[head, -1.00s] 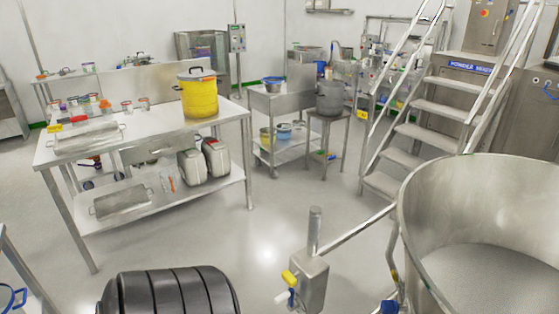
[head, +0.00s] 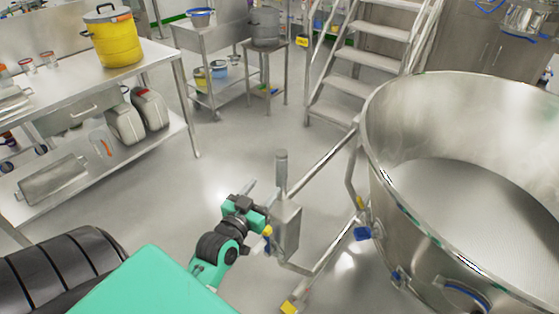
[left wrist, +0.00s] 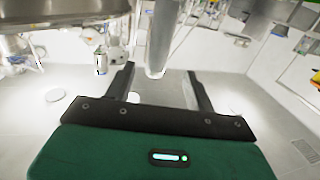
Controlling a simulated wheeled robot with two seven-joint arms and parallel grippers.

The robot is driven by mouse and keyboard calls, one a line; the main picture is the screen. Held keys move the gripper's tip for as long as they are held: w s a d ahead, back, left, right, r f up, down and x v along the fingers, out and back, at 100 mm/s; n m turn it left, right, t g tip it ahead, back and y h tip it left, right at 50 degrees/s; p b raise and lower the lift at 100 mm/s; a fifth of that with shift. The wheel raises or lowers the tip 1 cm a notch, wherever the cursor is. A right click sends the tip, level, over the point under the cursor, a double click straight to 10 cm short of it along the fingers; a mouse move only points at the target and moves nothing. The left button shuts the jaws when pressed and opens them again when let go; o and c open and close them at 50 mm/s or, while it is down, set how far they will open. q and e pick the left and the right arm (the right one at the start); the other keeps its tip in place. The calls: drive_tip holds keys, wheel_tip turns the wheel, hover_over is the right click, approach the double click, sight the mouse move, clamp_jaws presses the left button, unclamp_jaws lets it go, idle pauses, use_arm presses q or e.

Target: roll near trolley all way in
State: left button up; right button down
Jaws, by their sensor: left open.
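The near trolley carries a large open steel bowl (head: 388,200) at the right of the head view. Its tubular frame (head: 325,258) runs out left to a steel box (head: 287,227) with an upright post (head: 281,170). My left gripper (head: 262,190) is green and black, just left of the post, with its jaws open. In the left wrist view, the post (left wrist: 160,40) shows between the two spread black fingers (left wrist: 163,88). I cannot tell whether either finger touches it. My right gripper is out of view. The trolley's wheels are mostly hidden.
A steel table (head: 160,62) with a yellow drum (head: 113,42) stands at the left. Metal stairs (head: 367,63) rise behind the bowl. A small stand holds a grey pot (head: 265,27) at the back. The floor (head: 225,150) between table and trolley is clear.

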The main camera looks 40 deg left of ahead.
sight(278, 171)
use_arm(q)
drive_tip(key=w, duration=0.4)
drive_tip(key=w+a+p, duration=0.1)
drive_tip(key=w, duration=0.6)
drive_tip(key=shift+w+a+p, duration=0.15)
drive_tip(key=shift+w+p, duration=0.2)
drive_tip(key=shift+p, duration=0.05)
drive_tip(key=shift+w, duration=0.4)
drive_tip(key=c, duration=0.9)
clamp_jaws()
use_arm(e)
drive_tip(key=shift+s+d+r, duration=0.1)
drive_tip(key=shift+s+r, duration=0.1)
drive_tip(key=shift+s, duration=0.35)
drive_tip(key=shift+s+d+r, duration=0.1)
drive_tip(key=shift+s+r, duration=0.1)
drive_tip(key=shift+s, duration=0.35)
